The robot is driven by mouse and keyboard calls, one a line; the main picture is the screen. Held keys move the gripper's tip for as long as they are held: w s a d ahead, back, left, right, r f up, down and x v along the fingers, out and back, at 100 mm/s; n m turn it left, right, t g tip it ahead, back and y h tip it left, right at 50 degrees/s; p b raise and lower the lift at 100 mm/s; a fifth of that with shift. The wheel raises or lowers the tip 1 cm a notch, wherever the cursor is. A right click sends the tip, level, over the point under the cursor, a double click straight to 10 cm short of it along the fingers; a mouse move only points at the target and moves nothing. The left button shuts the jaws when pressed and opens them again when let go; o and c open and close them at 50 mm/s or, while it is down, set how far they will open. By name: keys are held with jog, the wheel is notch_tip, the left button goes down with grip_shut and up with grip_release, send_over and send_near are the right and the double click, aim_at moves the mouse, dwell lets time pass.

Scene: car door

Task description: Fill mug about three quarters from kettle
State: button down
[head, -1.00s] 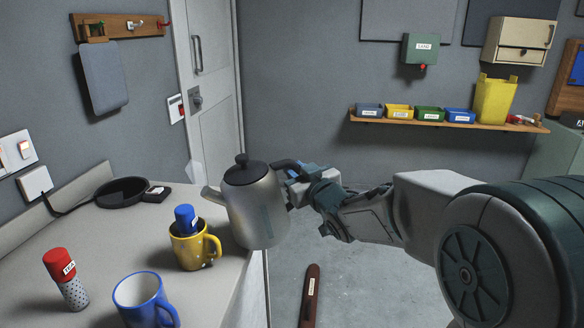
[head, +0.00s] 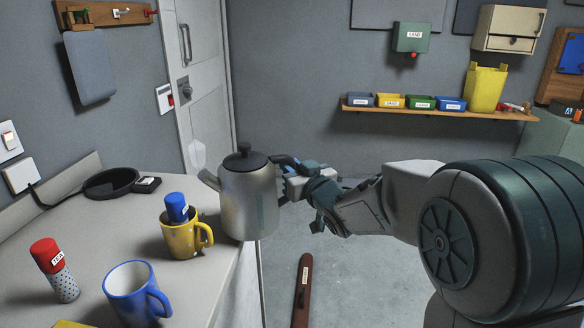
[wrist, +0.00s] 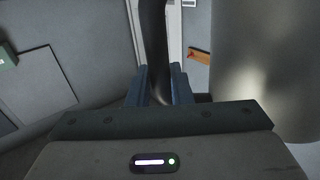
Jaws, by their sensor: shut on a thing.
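A silver kettle (head: 248,205) with a dark lid and black handle is near the counter's right edge in the head view. My gripper (head: 290,178) is shut on its handle, to the kettle's right. In the wrist view the black handle (wrist: 154,45) runs between my gripper's fingers (wrist: 158,88), with the kettle's body (wrist: 265,60) at the right. The kettle looks nearly upright; its spout points left and whitish vapour shows by it. A blue mug (head: 134,292) stands at the front, and its visible inside looks empty. A yellow mug (head: 182,240) holds a blue-capped thing (head: 177,208).
The counter (head: 95,235) carries a red-capped tea shaker (head: 55,270) at the left and a round black kettle base (head: 112,183) at the back. The yellow mug stands between the blue mug and the kettle. A yellow thing shows at the bottom edge.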

aim_at(293, 154)
jog(key=shift+r+p, duration=1.65)
jog(key=shift+r, duration=1.1)
